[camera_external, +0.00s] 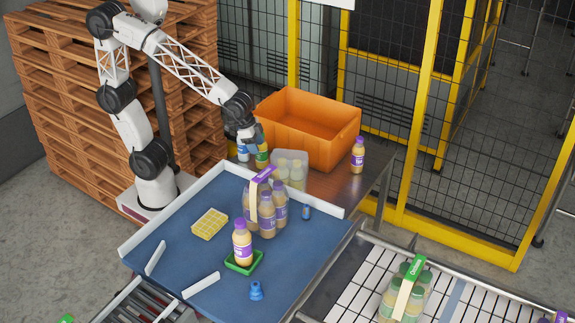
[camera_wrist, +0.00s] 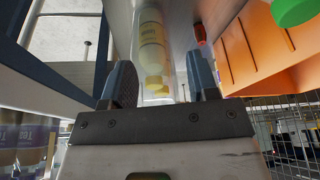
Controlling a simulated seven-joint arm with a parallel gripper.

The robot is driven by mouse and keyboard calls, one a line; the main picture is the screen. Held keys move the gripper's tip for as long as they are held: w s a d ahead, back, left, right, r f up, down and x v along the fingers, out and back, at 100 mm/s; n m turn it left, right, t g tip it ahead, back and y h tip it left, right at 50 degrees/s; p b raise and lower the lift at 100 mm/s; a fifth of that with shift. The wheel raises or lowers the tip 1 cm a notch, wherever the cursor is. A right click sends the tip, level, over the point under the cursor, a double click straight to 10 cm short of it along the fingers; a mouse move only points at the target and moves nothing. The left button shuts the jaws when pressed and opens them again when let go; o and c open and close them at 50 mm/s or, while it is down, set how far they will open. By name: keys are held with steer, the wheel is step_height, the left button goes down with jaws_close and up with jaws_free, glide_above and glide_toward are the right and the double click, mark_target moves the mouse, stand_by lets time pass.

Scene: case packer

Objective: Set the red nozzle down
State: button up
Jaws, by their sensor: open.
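My gripper (camera_external: 246,134) is over the metal side table, close to the near left corner of the orange crate. In the wrist view my gripper (camera_wrist: 162,78) has its two fingers apart, with nothing held between them. A small red thing (camera_wrist: 200,33) shows past the right finger in the wrist view, beside the orange crate; it may be the red nozzle, but it is too small to be sure. No red nozzle can be made out in the external view.
The orange crate (camera_external: 277,102) stands right of my gripper. A clear box (camera_external: 303,158) of bottles, a green-labelled bottle (camera_external: 262,157) and a purple-capped bottle (camera_external: 357,156) share the metal table (camera_external: 336,186). The blue worktop (camera_external: 190,258) holds a bottle pack, yellow tray and blue nozzle (camera_external: 256,291).

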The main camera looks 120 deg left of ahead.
steer(key=s+d+m, duration=0.1)
steer(key=s+d, duration=0.3)
steer(key=s, duration=0.3)
steer(key=s+d+r+m, duration=0.1)
steer(key=s+d, duration=0.3)
steer(key=s, duration=0.3)
steer(key=s+d+m+g+h, duration=0.1)
steer(key=s+d, duration=0.3)
steer(key=s, duration=0.3)
steer(key=shift+s+d+r+m, duration=0.2)
steer(key=shift+d+r+m, duration=0.05)
steer(key=shift+d+m, duration=0.05)
steer(key=shift+o, duration=0.4)
steer(key=shift+r, duration=0.15)
steer(key=w+v, duration=0.1)
steer(key=v, duration=0.3)
steer(key=w+a+r+n+y, duration=0.15)
steer(key=w+a, duration=0.25)
steer(key=w, duration=0.4)
steer(key=w+a+r+n, duration=0.25)
steer(key=w+a, duration=0.25)
steer(key=w, duration=0.3)
steer(key=w+a+f+n+y, duration=0.25)
steer(key=w+a+n, duration=0.25)
steer(key=w+a, duration=1.05)
step_height(320, 180, down, 17)
steer(key=w+h, duration=0.1)
steer(key=shift+d+t, duration=0.2)
steer(key=shift+t, duration=0.1)
steer(key=shift+w, duration=0.1)
